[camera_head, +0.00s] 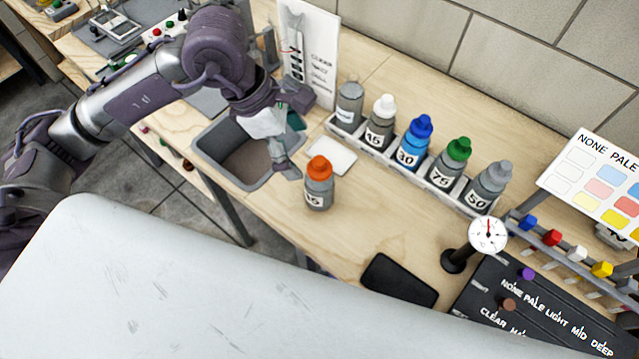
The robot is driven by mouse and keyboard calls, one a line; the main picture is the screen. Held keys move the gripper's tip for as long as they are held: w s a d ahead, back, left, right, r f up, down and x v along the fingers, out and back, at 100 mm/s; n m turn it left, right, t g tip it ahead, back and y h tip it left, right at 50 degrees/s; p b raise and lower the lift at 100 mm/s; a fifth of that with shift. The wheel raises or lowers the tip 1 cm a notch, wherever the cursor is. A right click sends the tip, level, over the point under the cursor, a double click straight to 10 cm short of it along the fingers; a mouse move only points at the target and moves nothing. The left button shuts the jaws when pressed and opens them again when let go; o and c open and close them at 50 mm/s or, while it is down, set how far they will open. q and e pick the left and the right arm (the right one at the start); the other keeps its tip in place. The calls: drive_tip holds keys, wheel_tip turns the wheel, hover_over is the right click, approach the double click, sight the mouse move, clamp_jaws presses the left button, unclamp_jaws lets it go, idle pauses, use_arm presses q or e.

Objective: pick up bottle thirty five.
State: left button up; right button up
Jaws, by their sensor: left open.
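An orange-capped grey bottle (318,187) stands upright on the wooden table, apart from the bottle rack. Its label seems to read 35, with the first digit unclear. My left gripper (298,138) is open and empty, just up and left of this bottle, over the right edge of the sink. Its lower finger is close to the orange cap; I cannot tell whether they touch. My right gripper is not in view.
A white rack (437,176) holds several bottles, with labels including 45, 30, 75 and 50. A white pad (335,157) lies behind the orange-capped bottle. A sink (222,160) is to the left. A round gauge (488,236) and dark pad (399,281) are at right.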

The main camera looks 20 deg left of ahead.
sight(312, 169)
use_arm(q)
drive_tip(key=x, duration=0.6)
drive_tip(key=shift+d+p, duration=0.15)
drive_tip(key=shift+p, duration=0.15)
drive_tip(key=p+x, duration=0.1)
drive_tip(key=x, duration=0.3)
drive_tip(key=shift+w+f, duration=0.15)
drive_tip(key=shift+w, duration=0.05)
drive_tip(key=shift+d+f+p, duration=0.15)
drive_tip(key=shift+f+p, duration=0.15)
drive_tip(key=shift+f, duration=0.15)
drive_tip(key=shift+w, duration=0.1)
drive_tip(key=c, duration=1.5)
drive_tip(key=shift+c, duration=0.5)
drive_tip(key=shift+r, duration=0.2)
